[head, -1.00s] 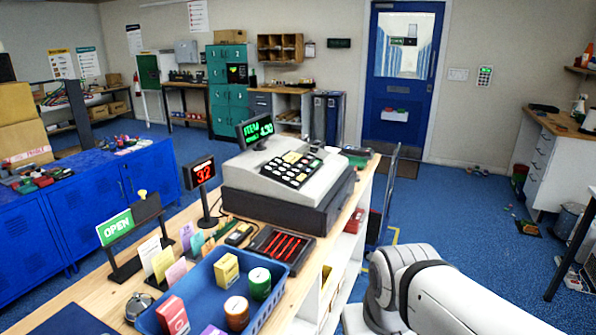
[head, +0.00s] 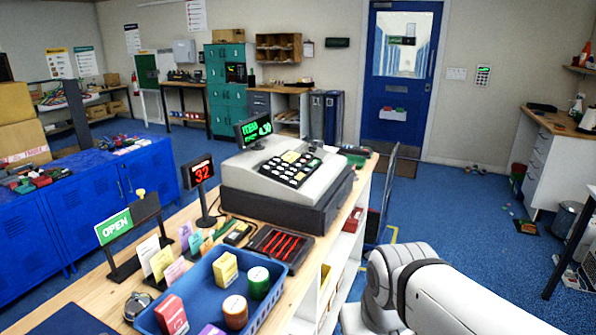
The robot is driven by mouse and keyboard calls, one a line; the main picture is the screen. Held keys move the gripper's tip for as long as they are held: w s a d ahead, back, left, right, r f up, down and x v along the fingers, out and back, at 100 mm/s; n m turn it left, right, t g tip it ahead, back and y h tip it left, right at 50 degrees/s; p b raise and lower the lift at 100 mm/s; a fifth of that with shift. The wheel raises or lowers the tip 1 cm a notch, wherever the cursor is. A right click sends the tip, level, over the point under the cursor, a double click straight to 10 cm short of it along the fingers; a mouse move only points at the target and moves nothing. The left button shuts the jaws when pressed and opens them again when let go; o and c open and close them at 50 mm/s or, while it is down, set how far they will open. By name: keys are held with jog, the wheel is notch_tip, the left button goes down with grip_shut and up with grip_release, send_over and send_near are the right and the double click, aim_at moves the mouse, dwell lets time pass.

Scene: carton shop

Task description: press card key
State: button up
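A grey cash register (head: 320,190) stands on the wooden counter in the middle of the head view. Its black keypad (head: 290,168) faces up, with rows of mostly white keys and a few coloured ones. The key labels are too small to read, so I cannot tell which one is the card key. A display (head: 254,130) with green lit text stands behind the keypad. My gripper is not in view. Only white links of my arm show at the bottom right, apart from the register.
A red-digit display (head: 203,175) on a stand, a black tray (head: 278,243) with red strips and a blue bin (head: 281,287) of small goods stand near the register. An open sign (head: 115,228) stands at the left.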

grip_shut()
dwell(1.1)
